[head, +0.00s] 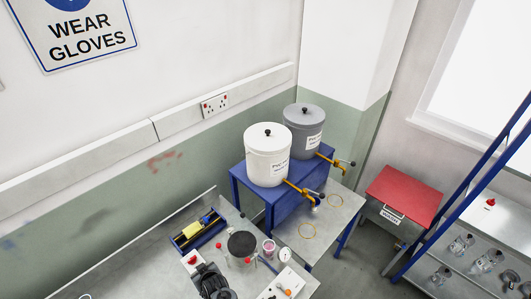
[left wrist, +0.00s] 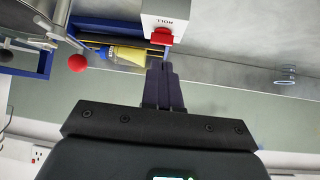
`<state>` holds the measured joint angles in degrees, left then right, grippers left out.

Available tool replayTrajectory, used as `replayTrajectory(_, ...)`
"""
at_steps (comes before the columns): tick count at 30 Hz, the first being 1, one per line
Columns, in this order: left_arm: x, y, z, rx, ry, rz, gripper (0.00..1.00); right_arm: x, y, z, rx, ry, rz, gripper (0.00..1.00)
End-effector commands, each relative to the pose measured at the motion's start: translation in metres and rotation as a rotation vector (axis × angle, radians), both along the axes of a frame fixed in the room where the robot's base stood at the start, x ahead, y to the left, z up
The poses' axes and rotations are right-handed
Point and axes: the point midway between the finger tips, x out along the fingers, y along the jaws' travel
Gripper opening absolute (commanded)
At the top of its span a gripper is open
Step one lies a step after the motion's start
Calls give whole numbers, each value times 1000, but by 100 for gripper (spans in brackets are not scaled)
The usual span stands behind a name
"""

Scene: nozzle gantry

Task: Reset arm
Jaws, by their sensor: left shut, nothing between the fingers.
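My left gripper (left wrist: 163,68) shows in the left wrist view. Its two dark fingers are together with nothing between them. The fingertips appear close to a white box with a red button (left wrist: 162,36), but I cannot tell whether they touch it. In the head view a dark mechanical shape (head: 212,282) at the bottom edge may be part of my left arm, but this is unclear. My right gripper is in neither view.
A blue tray (head: 200,236) with yellow items lies on the metal bench beside the white box (head: 192,260). A white drum (head: 268,158) and a grey drum (head: 303,132) stand on a blue stand. A red-topped bin (head: 405,194) and a shelf of glassware are right.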

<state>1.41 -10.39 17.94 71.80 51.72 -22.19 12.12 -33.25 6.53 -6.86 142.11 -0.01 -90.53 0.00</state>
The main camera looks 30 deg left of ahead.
Motion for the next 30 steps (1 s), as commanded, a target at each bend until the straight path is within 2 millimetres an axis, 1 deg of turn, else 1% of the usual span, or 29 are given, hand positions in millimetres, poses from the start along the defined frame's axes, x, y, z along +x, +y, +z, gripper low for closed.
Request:
replayTrajectory(2, -12, 1, -6, 2, 19, 0, 0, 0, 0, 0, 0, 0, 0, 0)
replayTrajectory(5, -35, 7, -17, 14, 59, -3, 0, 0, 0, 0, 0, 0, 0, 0)
replayTrajectory(6, -49, 11, -21, 24, 80, -11, 0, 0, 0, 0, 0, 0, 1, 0)
replayTrajectory(7, -57, 16, -21, 38, 92, -19, 0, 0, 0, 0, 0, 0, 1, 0)
replayTrajectory(9, -70, 26, -13, 74, 93, -56, 0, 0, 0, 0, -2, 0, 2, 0)
replayTrajectory(11, -70, 30, 0, 91, 75, -117, 0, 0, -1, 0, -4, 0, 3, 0)
replayTrajectory(12, -67, 28, 9, 85, 64, -167, 0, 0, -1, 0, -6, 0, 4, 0)
replayTrajectory(14, -59, 17, 22, 59, 51, -256, 0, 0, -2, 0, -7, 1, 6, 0)
replayTrajectory(17, -44, -19, 49, -13, 49, -436, 0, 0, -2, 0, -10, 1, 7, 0)
replayTrajectory(20, -36, -74, 82, -103, 77, -656, 0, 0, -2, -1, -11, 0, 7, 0)
replayTrajectory(21, -36, -99, 97, -137, 97, -749, 0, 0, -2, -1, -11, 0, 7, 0)
replayTrajectory(23, -39, -135, 120, -181, 131, -884, 0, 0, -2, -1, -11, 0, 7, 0)
replayTrajectory(24, -44, -156, 136, -204, 158, -969, 0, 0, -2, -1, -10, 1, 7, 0)
replayTrajectory(26, -52, -184, 159, -228, 200, -1085, 0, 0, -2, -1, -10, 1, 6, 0)
replayTrajectory(27, -57, -201, 174, -238, 228, -1158, 0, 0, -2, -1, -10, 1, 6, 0)
replayTrajectory(30, -71, -229, 209, -241, 300, -1304, 0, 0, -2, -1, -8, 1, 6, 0)
